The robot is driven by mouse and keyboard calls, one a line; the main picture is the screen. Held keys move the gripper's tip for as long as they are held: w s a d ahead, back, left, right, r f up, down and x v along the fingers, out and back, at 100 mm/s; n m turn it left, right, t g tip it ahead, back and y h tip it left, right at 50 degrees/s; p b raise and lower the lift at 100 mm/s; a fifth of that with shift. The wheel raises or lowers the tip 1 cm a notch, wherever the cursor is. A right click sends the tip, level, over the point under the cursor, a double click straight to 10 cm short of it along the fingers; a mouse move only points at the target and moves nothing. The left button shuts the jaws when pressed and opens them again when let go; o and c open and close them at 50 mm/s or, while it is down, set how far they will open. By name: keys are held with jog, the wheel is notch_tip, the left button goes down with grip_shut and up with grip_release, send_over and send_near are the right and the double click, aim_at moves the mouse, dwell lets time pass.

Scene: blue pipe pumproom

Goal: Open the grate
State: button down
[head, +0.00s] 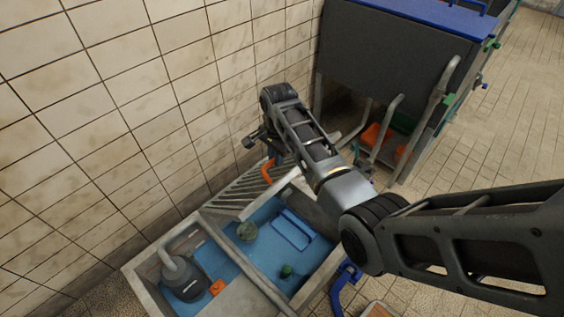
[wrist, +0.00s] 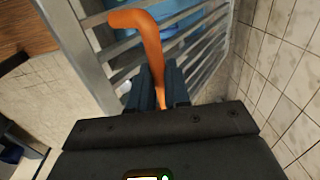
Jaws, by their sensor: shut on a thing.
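The grate (head: 240,193) is a grey metal frame with parallel slats. In the head view it is tilted up at the wall side of a grey basin, leaving much of the blue inside in view. An orange curved handle (head: 266,172) is at its upper end. In the wrist view the handle (wrist: 150,45) rises between my fingers, in front of the grate's bars (wrist: 97,50). My gripper (wrist: 160,90) is shut on the handle. In the head view my gripper (head: 272,157) is above the grate, with its fingertips partly hidden by my arm.
The basin (head: 313,262) holds a round greenish object (head: 247,231), a blue frame-like object (head: 293,229) and a small green object (head: 286,270). A dark pump (head: 188,282) sits in its left part. A tiled wall stands close behind. A dark cabinet (head: 395,60) stands beyond.

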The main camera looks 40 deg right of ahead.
jog(key=shift+w+a+f, duration=0.1)
jog(key=shift+a+f, duration=0.05)
jog(key=shift+f, duration=0.05)
jog(key=c, duration=1.4)
grip_release()
jog(key=shift+f, duration=0.1)
jog(key=o, duration=0.3)
jog(key=shift+r, duration=0.25)
jog(key=shift+s+r, duration=0.2)
jog(key=shift+r, duration=3.6)
